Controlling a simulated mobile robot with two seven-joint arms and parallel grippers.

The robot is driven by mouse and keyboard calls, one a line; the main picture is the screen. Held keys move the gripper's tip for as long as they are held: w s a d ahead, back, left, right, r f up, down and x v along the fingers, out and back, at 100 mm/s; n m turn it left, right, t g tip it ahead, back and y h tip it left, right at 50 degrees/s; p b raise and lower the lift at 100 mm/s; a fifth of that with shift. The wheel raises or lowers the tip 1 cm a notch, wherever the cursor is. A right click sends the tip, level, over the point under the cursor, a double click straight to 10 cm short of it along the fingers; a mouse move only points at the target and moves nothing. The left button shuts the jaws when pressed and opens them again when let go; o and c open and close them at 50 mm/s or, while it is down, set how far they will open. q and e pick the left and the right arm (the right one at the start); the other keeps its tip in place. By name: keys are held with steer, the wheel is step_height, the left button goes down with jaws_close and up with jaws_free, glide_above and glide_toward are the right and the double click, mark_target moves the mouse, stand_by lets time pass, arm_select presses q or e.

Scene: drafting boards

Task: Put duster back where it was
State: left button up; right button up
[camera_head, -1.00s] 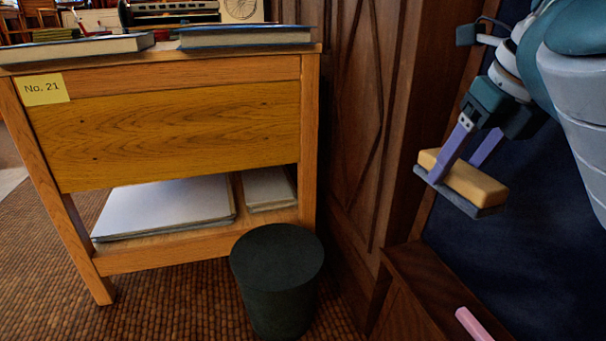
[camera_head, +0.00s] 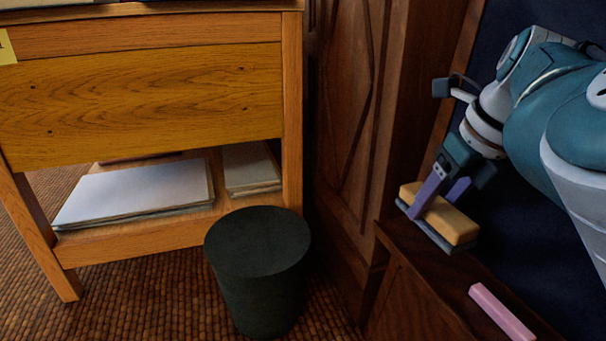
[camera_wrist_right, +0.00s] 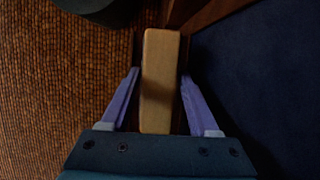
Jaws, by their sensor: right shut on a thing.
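The duster (camera_head: 450,222) has a tan, block-like back and a grey pad underneath. My right gripper (camera_head: 440,203) is shut on it, with the purple fingers on its two long sides. In the head view the duster is at the far end of the dark wooden ledge, over or on it; I cannot tell whether it touches. In the right wrist view the duster (camera_wrist_right: 160,85) lies lengthwise between the fingers (camera_wrist_right: 160,95). My left gripper is not in view.
A pink stick (camera_head: 500,312) lies on the ledge (camera_head: 455,297) in front of the duster. A dark blue board (camera_head: 535,225) rises behind the ledge. A dark bin (camera_head: 258,290) stands on the floor beside a wooden desk (camera_head: 150,105) with paper stacks on its shelf.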

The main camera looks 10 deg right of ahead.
mark_target(431, 224)
step_height(431, 224, down, 4)
steer(key=b, duration=0.2)
steer(key=shift+f+b, duration=0.15)
steer(key=shift+b, duration=0.2)
steer(key=o, duration=1.3)
steer(key=shift+o, duration=0.2)
